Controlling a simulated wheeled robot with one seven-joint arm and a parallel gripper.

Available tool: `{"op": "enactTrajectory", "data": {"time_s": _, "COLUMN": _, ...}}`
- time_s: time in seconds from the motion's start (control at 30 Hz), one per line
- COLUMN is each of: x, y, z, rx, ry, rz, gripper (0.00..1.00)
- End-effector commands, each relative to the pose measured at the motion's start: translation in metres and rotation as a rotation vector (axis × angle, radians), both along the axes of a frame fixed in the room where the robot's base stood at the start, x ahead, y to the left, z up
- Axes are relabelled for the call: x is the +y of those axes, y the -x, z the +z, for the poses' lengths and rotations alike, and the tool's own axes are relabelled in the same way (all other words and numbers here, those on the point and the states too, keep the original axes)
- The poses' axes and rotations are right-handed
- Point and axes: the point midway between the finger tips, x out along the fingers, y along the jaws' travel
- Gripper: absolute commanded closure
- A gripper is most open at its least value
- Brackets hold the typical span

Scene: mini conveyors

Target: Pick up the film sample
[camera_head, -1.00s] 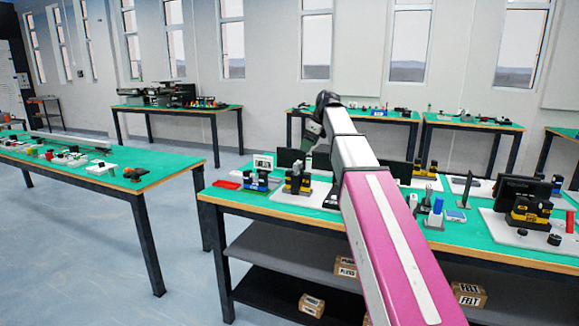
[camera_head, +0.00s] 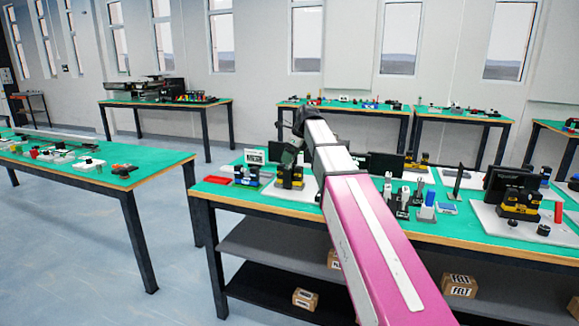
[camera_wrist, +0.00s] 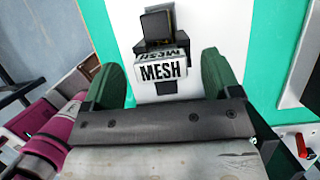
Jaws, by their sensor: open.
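My gripper (camera_wrist: 162,74) is open, with its two green fingers apart at either side of a small block labelled MESH (camera_wrist: 160,72). The block sits on a dark stand (camera_wrist: 158,22) over a white plate, and I see no finger closed on it.
On the near table stand a red tray (camera_head: 219,180), a black and yellow device (camera_head: 290,178) and a blue-topped item (camera_head: 430,198). A carton labelled FELT (camera_head: 460,285) lies on the shelf below. The floor (camera_head: 75,265) at left is clear.

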Motion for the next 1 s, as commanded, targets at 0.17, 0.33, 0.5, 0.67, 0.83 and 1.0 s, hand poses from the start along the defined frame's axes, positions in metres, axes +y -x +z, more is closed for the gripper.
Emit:
{"op": "enactTrajectory", "data": {"time_s": 0.17, "x": 0.005, "y": -0.003, "z": -0.014, "rx": -0.001, "ry": 0.000, "rz": 0.000, "gripper": 0.17}}
{"op": "enactTrajectory", "data": {"time_s": 0.33, "x": 0.005, "y": -0.003, "z": -0.014, "rx": -0.001, "ry": 0.000, "rz": 0.000, "gripper": 0.17}}
{"op": "enactTrajectory", "data": {"time_s": 0.5, "x": 0.005, "y": -0.003, "z": -0.014, "rx": -0.001, "ry": 0.000, "rz": 0.000, "gripper": 0.69}}
{"op": "enactTrajectory", "data": {"time_s": 0.67, "x": 0.005, "y": -0.003, "z": -0.014, "rx": -0.001, "ry": 0.000, "rz": 0.000, "gripper": 0.74}}
{"op": "enactTrajectory", "data": {"time_s": 0.83, "x": 0.005, "y": -0.003, "z": -0.012, "rx": -0.001, "ry": 0.000, "rz": 0.000, "gripper": 0.74}}
{"op": "enactTrajectory", "data": {"time_s": 1.0, "x": 0.005, "y": -0.004, "z": 0.004, "rx": -0.001, "ry": 0.000, "rz": 0.001, "gripper": 0.74}}
